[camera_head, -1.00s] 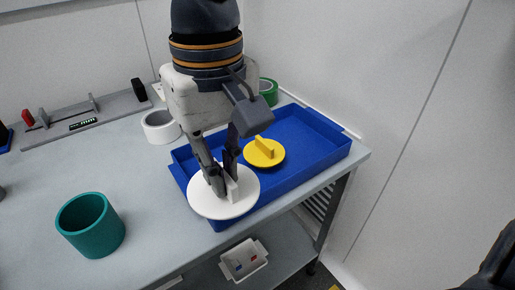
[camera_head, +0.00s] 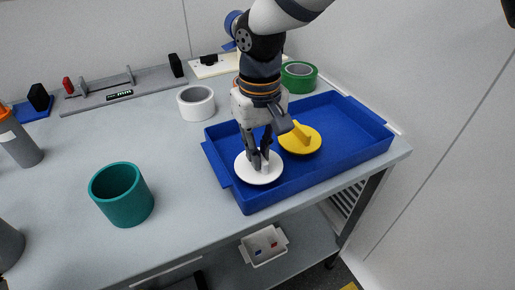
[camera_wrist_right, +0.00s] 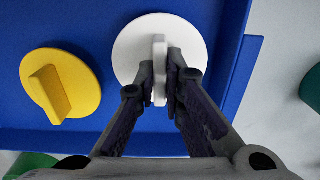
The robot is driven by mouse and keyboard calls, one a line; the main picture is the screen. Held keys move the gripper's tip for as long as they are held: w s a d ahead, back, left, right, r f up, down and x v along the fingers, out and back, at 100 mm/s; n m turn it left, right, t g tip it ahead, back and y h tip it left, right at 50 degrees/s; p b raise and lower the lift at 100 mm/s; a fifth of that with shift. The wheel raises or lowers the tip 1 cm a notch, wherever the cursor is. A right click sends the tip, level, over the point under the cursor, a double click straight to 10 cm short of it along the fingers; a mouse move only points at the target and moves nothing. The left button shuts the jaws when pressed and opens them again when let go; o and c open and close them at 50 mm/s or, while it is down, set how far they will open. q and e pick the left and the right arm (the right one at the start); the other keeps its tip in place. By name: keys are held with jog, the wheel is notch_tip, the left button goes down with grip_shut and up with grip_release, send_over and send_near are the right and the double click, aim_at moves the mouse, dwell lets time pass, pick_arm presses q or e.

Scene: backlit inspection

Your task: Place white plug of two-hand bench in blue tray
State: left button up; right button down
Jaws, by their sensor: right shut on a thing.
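The white plug (camera_head: 252,177) is a round disc with an upright grip bar. My right gripper (camera_head: 258,164) is shut on that bar, pointing down from above. The disc is inside the outline of the blue tray (camera_head: 345,125), near its left end. In the right wrist view the white plug (camera_wrist_right: 130,45) is over the blue tray's floor (camera_wrist_right: 70,20), close to a side wall, with the right gripper's fingertips (camera_wrist_right: 162,70) on either side of its bar. I cannot tell whether the disc touches the floor. My left gripper is not in view.
A yellow plug (camera_head: 298,142) lies in the tray just right of the white one. A teal cup (camera_head: 122,194) stands at left; the bench between is clear.

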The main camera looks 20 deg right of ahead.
jog(key=shift+s+r, duration=0.1)
jog(key=shift+r, duration=0.05)
jog(key=c, duration=1.7)
grip_release()
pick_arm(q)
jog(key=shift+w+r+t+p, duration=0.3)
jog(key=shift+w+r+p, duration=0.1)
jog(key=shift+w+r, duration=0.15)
pick_arm(e)
notch_tip(320, 180, up, 12)
